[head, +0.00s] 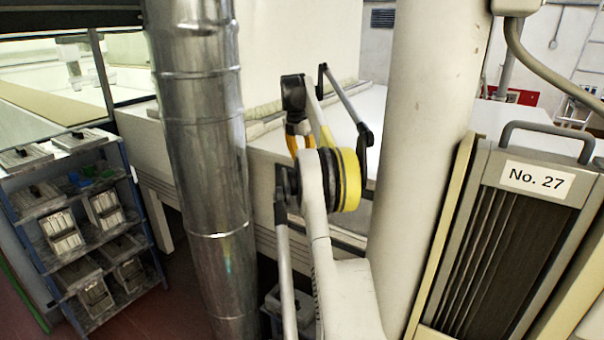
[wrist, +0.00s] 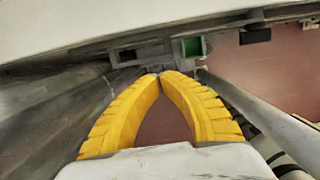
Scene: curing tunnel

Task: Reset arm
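My gripper (wrist: 160,76) shows in the wrist view with two ribbed yellow fingers. Their tips meet at the middle of the picture and nothing is held between them. A gap of reddish floor shows between the finger bases. In the head view my white arm, with a yellow and black joint, is folded up between the metal duct (head: 203,170) and the white column (head: 425,150).
A blue rack (head: 133,180) with grey bins stands at the left. A ribbed unit labelled "No. 27" (head: 538,180) stands close at the right. A long white machine (head: 262,165) runs behind my arm. In the wrist view, a pale surface (wrist: 90,25) lies just beyond the fingertips.

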